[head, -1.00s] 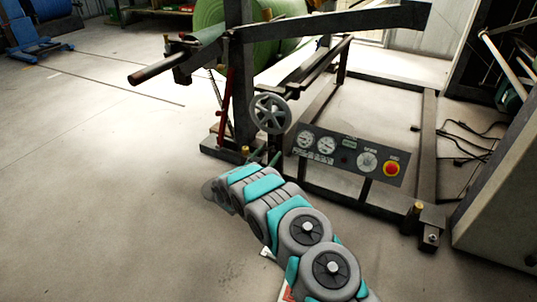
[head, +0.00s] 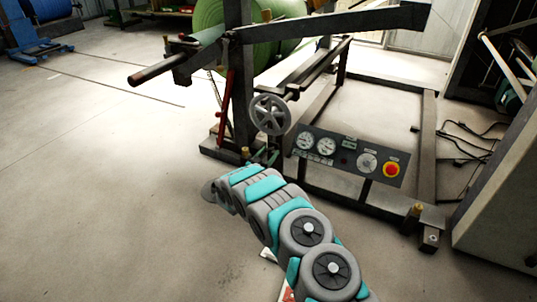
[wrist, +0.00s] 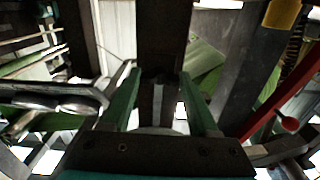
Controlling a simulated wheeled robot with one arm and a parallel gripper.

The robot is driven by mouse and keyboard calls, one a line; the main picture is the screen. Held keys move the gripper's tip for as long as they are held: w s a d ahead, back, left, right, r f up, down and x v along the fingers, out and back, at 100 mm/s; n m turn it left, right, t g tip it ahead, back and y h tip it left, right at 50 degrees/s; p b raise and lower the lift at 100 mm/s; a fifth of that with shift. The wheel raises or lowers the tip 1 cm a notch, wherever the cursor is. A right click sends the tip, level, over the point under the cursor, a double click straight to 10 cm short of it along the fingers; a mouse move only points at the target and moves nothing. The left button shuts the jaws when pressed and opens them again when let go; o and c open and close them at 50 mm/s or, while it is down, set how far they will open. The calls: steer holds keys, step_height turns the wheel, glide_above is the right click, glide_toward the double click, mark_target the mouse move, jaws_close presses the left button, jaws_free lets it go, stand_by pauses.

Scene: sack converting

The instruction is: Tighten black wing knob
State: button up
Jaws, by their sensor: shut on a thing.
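My gripper (wrist: 160,82) shows in the wrist view with its two green fingers on either side of a small dark piece, the black wing knob (wrist: 160,76). The fingers are shut on it, and its outline blends into the dark upright behind. In the head view my gripper (head: 267,157) is at the machine's front, below the handwheel and left of the control panel. The knob cannot be made out there.
A grey handwheel (head: 270,115) is just above my gripper. A panel (head: 350,155) with dials and a red button (head: 391,169) is close on the right. A red lever (wrist: 275,115) is right of the fingers. Open floor (head: 100,180) lies left.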

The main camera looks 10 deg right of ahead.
steer(key=shift+c, duration=1.1)
steer(key=shift+m, duration=0.3)
